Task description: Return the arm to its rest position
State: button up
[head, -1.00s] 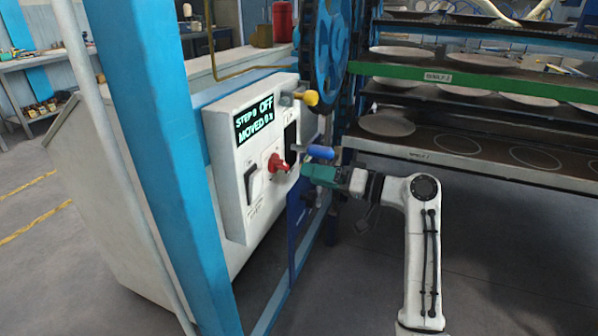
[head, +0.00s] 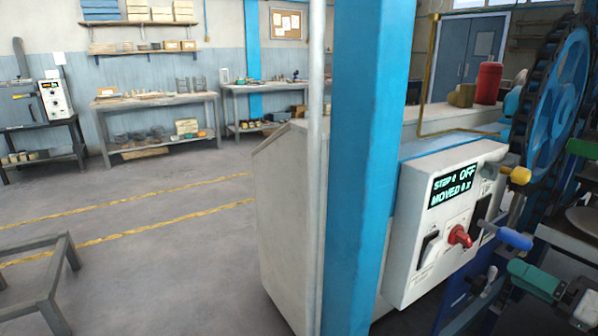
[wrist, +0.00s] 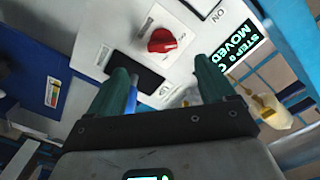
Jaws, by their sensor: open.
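My gripper (head: 512,270) has green fingers and shows at the lower right of the head view, just below a blue-gripped lever (head: 514,239) on the machine. In the wrist view my gripper (wrist: 165,85) has its two green fingers spread apart, facing the white control panel. A bit of blue shows beside the left finger; I cannot tell if it touches. Most of my arm is outside the head view.
The control panel (head: 426,256) carries a red knob (head: 459,237), a yellow-tipped lever (head: 517,175) and a lit display (head: 453,187) reading OFF. A blue post (head: 362,150) stands left of it. Open floor (head: 150,265) lies left; a low grey frame (head: 38,282) stands there.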

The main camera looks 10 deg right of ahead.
jog(key=s+a+f+n+g+h+p, duration=0.1)
jog(key=s+a+f+g+p, duration=0.2)
jog(key=a+f+g, duration=0.35)
jog(key=s+a+f+n+g+h+p, duration=0.1)
jog(key=s+a+f+g+p, duration=0.2)
jog(key=a+f, duration=0.6)
jog(key=s+a+f+n+g+h+p, duration=0.1)
jog(key=s+a+g+h+p, duration=0.1)
jog(key=s, duration=0.7)
jog(key=s+a+f+n+g+h+p, duration=0.1)
jog(key=s+a+f+g+h+p, duration=0.1)
jog(key=s, duration=0.7)
jog(key=shift+s+a+g+p, duration=0.4)
jog(key=shift+a+g+p, duration=0.2)
jog(key=shift+g, duration=0.65)
